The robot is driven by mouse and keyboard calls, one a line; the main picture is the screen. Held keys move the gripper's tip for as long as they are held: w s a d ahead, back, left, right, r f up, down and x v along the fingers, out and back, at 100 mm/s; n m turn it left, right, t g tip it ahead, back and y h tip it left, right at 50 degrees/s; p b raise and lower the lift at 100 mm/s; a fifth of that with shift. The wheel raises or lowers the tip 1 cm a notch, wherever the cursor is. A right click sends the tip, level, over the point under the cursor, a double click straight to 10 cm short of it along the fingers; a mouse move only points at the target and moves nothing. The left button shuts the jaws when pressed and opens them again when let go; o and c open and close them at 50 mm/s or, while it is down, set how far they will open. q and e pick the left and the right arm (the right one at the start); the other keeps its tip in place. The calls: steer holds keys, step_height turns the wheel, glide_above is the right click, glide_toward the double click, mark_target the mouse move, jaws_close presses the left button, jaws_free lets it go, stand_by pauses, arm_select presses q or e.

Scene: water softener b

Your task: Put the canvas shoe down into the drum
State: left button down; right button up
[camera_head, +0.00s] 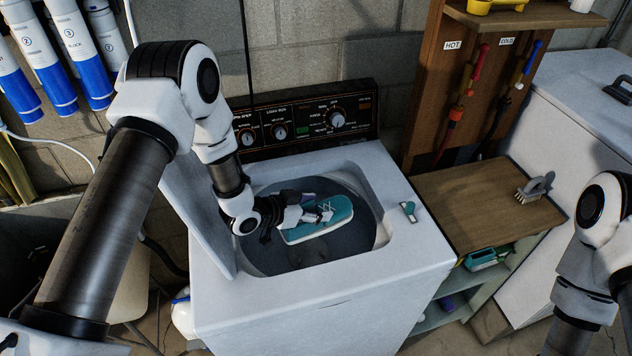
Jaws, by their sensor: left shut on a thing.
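A teal canvas shoe (331,222) with a white sole and laces shows over the round opening of the washer's drum (352,250). My left gripper (308,213) reaches in from the left and is shut on the shoe near its laces. From this view I cannot tell how far the shoe is above the drum's floor. The washer (330,305) is white and top-loading, with its lid (190,215) on the left side of the opening. My right arm shows at the right edge, but its gripper is out of the picture.
The control panel (310,122) stands behind the opening. A small teal-and-white item (408,211) lies on the washer's right rim. A wooden-topped shelf (470,200) with a brush (535,187) stands to the right. Blue-and-white filter cylinders (50,60) hang at upper left.

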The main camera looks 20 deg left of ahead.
mark_target(320, 226)
arm_select(q)
steer(key=shift+w+f, duration=0.1)
steer(key=shift+f, duration=0.3)
steer(key=s+f+b, duration=0.1)
steer(key=b, duration=0.1)
steer(key=s+d+f+b, duration=0.1)
steer(key=s+f+b, duration=0.1)
steer(key=shift+s, duration=0.15)
step_height(320, 226, down, 8)
steer(key=w+b, duration=0.1)
steer(key=b, duration=0.3)
steer(key=shift+a, duration=0.2)
steer(key=shift+c, duration=0.9)
jaws_free()
steer(key=shift+w, duration=0.2)
arm_select(e)
step_height(320, 226, down, 8)
steer(key=s, duration=0.1)
steer(key=shift+s+d, duration=0.2)
steer(key=shift+s, duration=0.15)
arm_select(q)
steer(key=shift+s+r, duration=0.15)
arm_select(e)
steer(key=shift+s+f, duration=0.1)
